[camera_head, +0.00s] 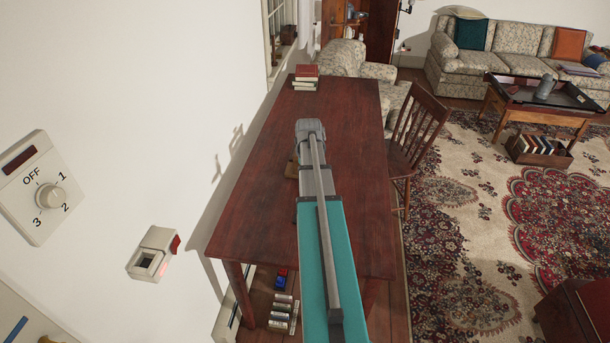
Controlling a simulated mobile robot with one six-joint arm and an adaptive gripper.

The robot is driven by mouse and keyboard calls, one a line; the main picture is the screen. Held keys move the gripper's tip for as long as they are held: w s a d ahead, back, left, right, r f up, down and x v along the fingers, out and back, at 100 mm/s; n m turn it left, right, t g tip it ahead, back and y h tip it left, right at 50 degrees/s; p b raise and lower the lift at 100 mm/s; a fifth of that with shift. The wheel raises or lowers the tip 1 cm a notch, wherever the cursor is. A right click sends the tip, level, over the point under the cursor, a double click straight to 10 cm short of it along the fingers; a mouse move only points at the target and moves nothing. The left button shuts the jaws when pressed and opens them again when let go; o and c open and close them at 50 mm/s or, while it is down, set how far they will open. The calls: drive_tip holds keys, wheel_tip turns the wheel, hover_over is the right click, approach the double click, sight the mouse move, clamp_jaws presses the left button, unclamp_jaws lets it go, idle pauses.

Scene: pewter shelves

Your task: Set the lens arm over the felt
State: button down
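A long teal and grey arm, which looks like my own, reaches from the bottom edge out over the dark red-brown table (258,190). A grey bar runs along its top. My gripper (310,128) seems to be at the grey far end, above the table; its fingers cannot be made out. I cannot make out a lens arm or a felt; the arm covers the middle of the table.
Red and pale books (305,76) are stacked at the table's far end. A wooden chair (416,134) stands at its right side. The white wall on the left carries a dial switch (41,188) and a small box (153,254). Bottles or boxes (282,310) sit below the table.

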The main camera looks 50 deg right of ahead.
drive_tip(key=shift+w+a, duration=0.15)
drive_tip(key=shift+a, duration=0.05)
idle(0.3)
drive_tip(key=shift+c, duration=2.4)
unclamp_jaws()
drive_tip(key=shift+r, duration=0.1)
